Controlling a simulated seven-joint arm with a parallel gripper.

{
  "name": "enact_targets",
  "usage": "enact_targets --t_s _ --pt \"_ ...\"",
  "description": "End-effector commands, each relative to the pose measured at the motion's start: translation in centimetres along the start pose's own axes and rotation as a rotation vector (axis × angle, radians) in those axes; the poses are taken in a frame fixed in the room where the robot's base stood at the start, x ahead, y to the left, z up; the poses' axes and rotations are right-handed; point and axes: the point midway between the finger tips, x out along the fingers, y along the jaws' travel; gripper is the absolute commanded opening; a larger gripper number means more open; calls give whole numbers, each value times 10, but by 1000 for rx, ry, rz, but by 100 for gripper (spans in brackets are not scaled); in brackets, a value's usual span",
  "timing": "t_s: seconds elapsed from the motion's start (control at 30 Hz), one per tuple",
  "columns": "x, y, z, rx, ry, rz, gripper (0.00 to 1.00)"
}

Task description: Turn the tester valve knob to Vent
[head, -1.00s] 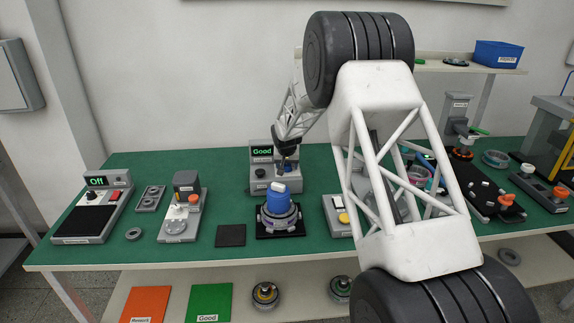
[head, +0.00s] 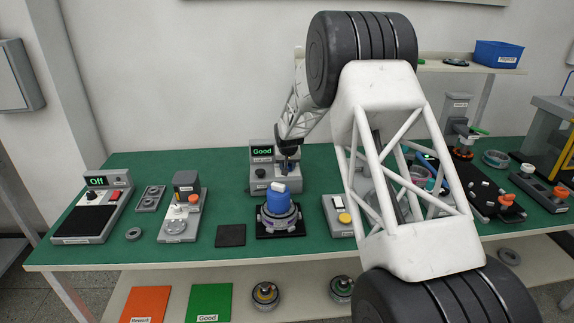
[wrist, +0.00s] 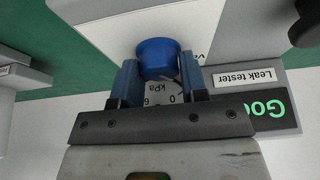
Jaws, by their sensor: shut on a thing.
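My gripper (head: 288,172) is at the front right of the tester, pointing down. In the wrist view my gripper (wrist: 158,75) has its two fingers on either side of the blue valve knob (wrist: 157,54), shut on it. The knob's pointer cannot be made out, and a label beside the knob is mostly cut off.
A motor assembly with a blue cap (head: 277,204) stands on a black base just in front of the tester, close below my gripper. A box with a yellow button (head: 344,218) is to its right. A dark square pad (head: 231,236) lies at left.

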Motion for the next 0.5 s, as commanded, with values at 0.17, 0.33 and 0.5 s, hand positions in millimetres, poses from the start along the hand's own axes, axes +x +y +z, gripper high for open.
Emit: enact_targets --t_s 0.17,0.33,0.5 --pt "0 1 0 -62 -1 -25 16" --pt "0 1 0 -113 0 -47 16" --pt "0 0 0 -133 1 -55 16"
